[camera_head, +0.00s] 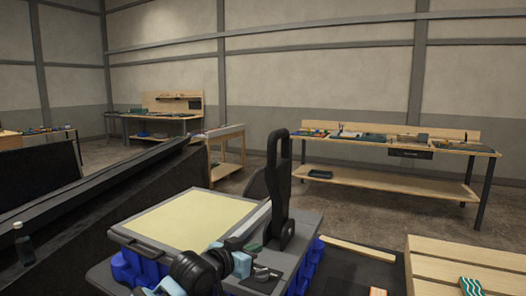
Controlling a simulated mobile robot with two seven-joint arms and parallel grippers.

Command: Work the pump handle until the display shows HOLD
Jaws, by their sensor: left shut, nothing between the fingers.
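No display or lettering can be read in this view. My right gripper is not in view.
A dark sloping panel (100,205) fills the left side, with a small dark bottle (23,243) at its edge. A slatted wooden surface (460,268) lies at the lower right. A workbench with tools (395,145) stands further back, with open floor before it.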

